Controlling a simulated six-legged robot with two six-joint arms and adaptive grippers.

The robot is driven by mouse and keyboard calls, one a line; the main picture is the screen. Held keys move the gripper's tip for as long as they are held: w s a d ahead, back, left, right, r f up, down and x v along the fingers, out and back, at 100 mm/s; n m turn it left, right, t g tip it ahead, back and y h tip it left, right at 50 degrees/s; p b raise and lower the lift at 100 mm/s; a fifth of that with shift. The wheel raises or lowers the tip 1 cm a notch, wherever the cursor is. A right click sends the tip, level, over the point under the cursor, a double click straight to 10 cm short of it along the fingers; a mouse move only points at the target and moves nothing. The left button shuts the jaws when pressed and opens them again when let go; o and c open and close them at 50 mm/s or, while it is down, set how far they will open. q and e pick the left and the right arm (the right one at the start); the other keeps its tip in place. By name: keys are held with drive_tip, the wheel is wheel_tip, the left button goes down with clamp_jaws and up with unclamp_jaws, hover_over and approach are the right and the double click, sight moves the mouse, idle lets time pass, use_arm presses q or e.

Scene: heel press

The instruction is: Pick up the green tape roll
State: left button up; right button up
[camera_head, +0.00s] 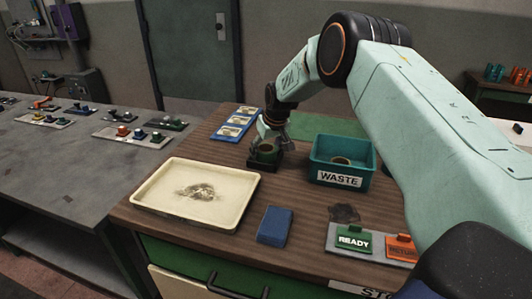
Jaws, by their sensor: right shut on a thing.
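The green tape roll (266,149) is on the brown table, behind the right end of the cream tray, at a small dark holder. My right gripper (268,143) comes down on it from above and is shut on it. The roll is small in the picture and partly covered by the fingers. I cannot tell whether it still touches the holder. My left gripper does not show.
A teal WASTE bin (342,163) stands right of the roll with a ring-shaped thing inside. The cream tray (158,204) lies left. A blue block (275,226), READY tag (353,240) and orange tag (401,247) are in front. Blue cards (232,126) lie behind.

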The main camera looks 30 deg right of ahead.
drive_tip(key=shift+r, duration=0.3)
wheel_tip(320, 180, up, 8)
drive_tip(key=r, duration=0.1)
drive_tip(key=b, duration=0.1)
hover_over(262, 149)
drive_tip(key=s, duration=0.2)
drive_tip(key=shift+f, duration=2.85)
drive_tip(key=shift+f, duration=0.2)
drive_tip(key=shift+f, duration=0.15)
drive_tip(key=shift+f+b, duration=0.3)
drive_tip(key=shift+f, duration=0.35)
